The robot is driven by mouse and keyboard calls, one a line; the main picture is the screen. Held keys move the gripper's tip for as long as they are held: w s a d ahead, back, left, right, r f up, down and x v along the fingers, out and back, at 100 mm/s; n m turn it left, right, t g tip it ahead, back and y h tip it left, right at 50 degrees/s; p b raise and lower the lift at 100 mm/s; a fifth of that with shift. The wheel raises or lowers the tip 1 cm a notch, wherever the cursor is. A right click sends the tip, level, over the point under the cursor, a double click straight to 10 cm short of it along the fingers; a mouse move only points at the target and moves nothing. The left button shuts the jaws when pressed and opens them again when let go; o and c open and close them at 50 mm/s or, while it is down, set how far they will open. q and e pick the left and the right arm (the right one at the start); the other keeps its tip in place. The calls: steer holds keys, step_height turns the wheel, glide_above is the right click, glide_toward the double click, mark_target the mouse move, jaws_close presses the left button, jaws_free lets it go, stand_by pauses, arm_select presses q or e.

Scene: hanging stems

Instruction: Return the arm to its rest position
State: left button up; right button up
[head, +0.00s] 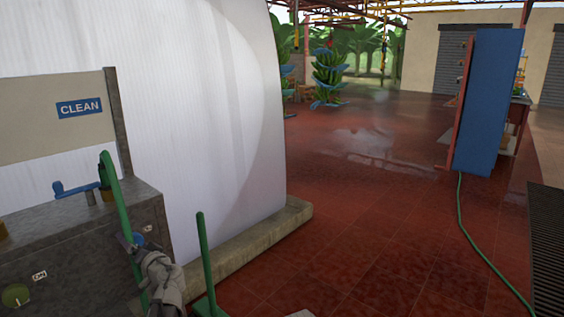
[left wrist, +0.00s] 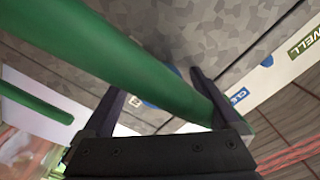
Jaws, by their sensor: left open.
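My left gripper (head: 133,243) is at the lower left of the head view, right beside a slanted green pole (head: 118,205). In the left wrist view the two dark fingers of this gripper (left wrist: 160,95) are spread apart. The green pole (left wrist: 135,65) crosses that view diagonally, close to the fingers and over part of the right one. I cannot tell whether it lies between them or touches them. My grey left arm (head: 163,283) comes up from the bottom edge. My right gripper is out of view.
A grey metal counter (head: 75,245) with a CLEAN sign (head: 79,107) is at left. A second green pole (head: 203,250) stands right of my arm, before a white curved wall (head: 200,120) with a concrete curb (head: 250,243). Red tiled floor (head: 390,220) is open, with a green hose (head: 470,225).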

arm_select(q)
steer(key=n, duration=0.4)
steer(key=shift+n, duration=0.4)
steer(key=n, duration=0.4)
steer(key=shift+w, duration=0.1)
steer(key=shift+d+n, duration=0.1)
steer(key=shift+n, duration=0.2)
